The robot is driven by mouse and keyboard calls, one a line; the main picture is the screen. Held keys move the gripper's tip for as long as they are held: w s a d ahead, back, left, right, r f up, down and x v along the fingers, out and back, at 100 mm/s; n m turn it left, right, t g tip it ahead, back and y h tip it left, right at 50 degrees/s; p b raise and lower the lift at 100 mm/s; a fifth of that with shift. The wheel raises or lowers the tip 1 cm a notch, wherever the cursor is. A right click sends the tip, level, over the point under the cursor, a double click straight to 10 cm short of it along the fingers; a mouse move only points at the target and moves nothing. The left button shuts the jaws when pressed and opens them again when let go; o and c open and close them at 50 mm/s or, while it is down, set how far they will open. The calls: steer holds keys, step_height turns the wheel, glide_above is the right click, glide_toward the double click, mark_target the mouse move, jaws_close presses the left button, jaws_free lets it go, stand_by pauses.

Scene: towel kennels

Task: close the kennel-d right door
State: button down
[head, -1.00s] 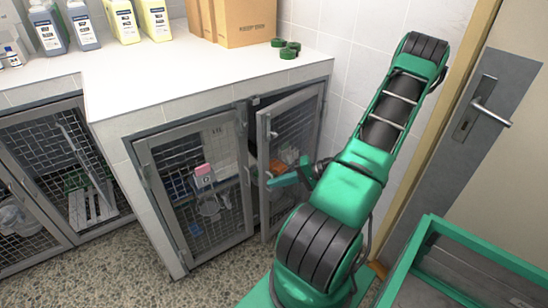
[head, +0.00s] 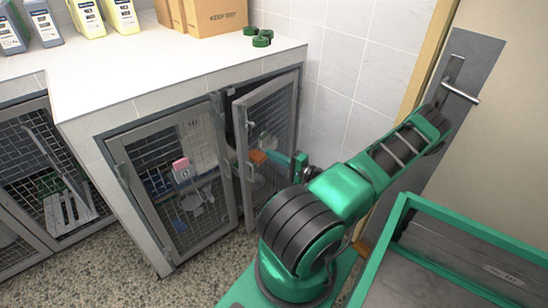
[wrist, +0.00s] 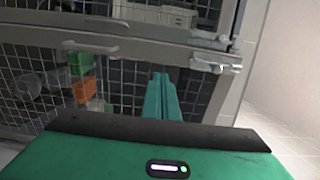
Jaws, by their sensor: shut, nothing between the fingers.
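The kennel-d right door (head: 240,150) is a grey-framed mesh door, hinged at its right edge beside the tiled wall. It stands ajar, its left edge swung out past the closed left door (head: 172,185). My gripper (head: 290,160) is beside the mesh of the right door, partly hidden by my arm. In the wrist view its green fingers (wrist: 163,97) are together and empty, pointing at mesh. I cannot tell whether they touch it. Latch hardware (wrist: 215,62) shows on the frame there. An orange item (head: 257,156) is visible through the mesh.
A white counter (head: 170,70) over the kennels holds bottles, cartons and green rolls (head: 262,39). A green-framed cart (head: 400,220) is at the lower right. A grey room door with a handle (head: 460,92) is at the right. Speckled floor (head: 110,265) is clear in front.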

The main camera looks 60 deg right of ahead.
mark_target(248, 142)
steer(key=w, duration=1)
steer(key=shift+d, duration=0.1)
